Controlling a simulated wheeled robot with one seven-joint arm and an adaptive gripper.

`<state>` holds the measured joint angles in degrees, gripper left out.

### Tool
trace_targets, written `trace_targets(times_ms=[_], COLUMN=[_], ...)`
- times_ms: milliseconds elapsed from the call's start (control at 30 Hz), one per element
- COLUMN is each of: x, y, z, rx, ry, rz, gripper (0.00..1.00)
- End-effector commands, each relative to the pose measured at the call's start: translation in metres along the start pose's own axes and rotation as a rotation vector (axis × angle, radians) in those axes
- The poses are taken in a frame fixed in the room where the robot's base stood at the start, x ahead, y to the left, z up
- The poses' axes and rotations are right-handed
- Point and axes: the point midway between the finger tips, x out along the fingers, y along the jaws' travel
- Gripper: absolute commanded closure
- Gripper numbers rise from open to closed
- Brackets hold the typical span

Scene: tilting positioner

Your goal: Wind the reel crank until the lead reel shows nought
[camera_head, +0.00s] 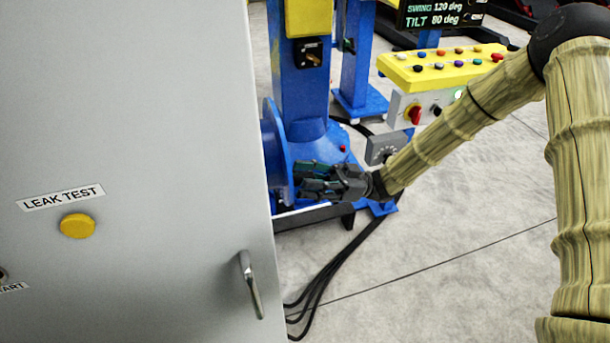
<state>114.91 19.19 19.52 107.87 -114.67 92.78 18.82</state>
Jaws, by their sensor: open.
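A blue round disc (275,152), which looks like the reel, stands at the foot of the blue column, partly hidden behind the grey cabinet. My gripper (298,180) points left with its dark fingers open, beside the disc's right face. I cannot make out the crank handle; the fingers and the cabinet edge cover that area. I cannot tell whether the fingers touch anything. No reel reading is visible. A dark display (440,12) at the top reads SWING 120 deg and TILT 80 deg.
The grey cabinet (130,270) fills the left, with a LEAK TEST label, a yellow button (77,225) and a handle (250,284). Black cables (325,275) lie on the floor.

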Motion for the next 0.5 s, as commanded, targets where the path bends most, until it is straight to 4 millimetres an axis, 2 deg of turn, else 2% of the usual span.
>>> trace_targets(times_ms=[167, 467, 500], x=[0.0096, 0.0107, 0.0107], y=[0.0, 0.0, 0.0], z=[0.0, 0.0004, 0.0003], rx=[0.001, 0.0, 0.0], ry=[0.0, -0.001, -0.001], rz=[0.001, 0.001, 0.001], gripper=[0.56, 0.56, 0.63])
